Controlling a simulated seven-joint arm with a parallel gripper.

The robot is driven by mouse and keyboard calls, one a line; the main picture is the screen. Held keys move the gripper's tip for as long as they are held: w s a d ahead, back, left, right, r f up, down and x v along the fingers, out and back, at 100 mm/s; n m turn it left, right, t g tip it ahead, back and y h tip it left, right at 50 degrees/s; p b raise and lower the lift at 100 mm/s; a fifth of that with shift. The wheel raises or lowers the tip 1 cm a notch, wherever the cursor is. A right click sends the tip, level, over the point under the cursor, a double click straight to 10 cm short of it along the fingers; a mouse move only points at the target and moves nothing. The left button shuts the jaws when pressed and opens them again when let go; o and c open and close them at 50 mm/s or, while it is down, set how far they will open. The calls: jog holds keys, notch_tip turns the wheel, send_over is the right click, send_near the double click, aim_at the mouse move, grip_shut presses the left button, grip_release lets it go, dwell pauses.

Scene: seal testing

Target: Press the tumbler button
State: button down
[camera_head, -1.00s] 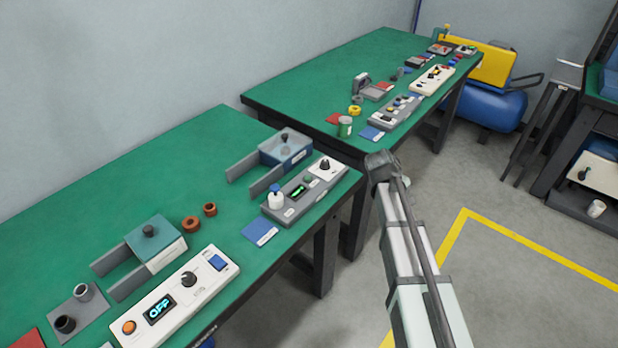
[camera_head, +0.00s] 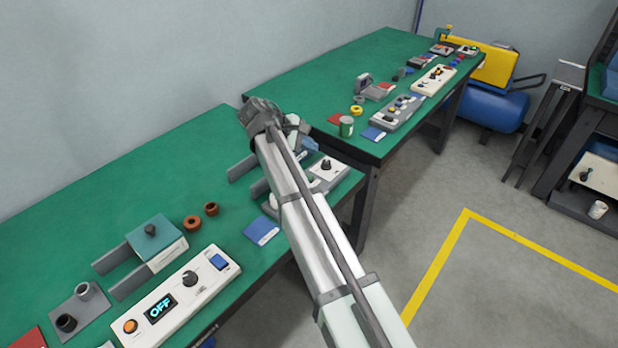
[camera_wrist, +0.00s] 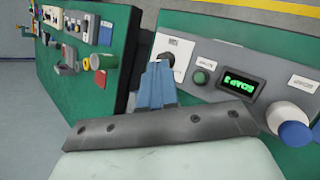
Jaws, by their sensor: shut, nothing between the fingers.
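My gripper (camera_wrist: 159,66) shows in the wrist view as two blue fingers closed together, with nothing between them. The fingertips overlap the lower left of a white plate on a grey control panel (camera_wrist: 222,52), beside a black knob (camera_wrist: 181,66). Whether they touch it cannot be told. The panel also has a green button (camera_wrist: 200,77), a lit green display (camera_wrist: 243,87) and a white post with a blue cap (camera_wrist: 296,134). In the head view the black knob (camera_head: 326,165) shows, but my arm hides most of the panel. I cannot read which control is labelled tumbler.
The near green table (camera_head: 110,190) also holds a white box with an OFF display (camera_head: 180,300), a teal-topped fixture (camera_head: 155,240), brown rings (camera_head: 192,223) and a blue card (camera_head: 262,230). A second green table (camera_head: 310,85) behind carries more devices.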

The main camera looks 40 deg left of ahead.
jog(key=shift+s+a+r, duration=0.25)
jog(key=shift+s+a, duration=0.05)
jog(key=shift+a, duration=0.1)
jog(key=shift+f, duration=0.15)
jog(key=shift+f, duration=4.25)
jog(key=shift+f, duration=0.2)
jog(key=shift+f, duration=0.25)
jog(key=shift+f, duration=0.35)
jog(key=shift+r, duration=0.8)
jog(key=shift+r, duration=0.1)
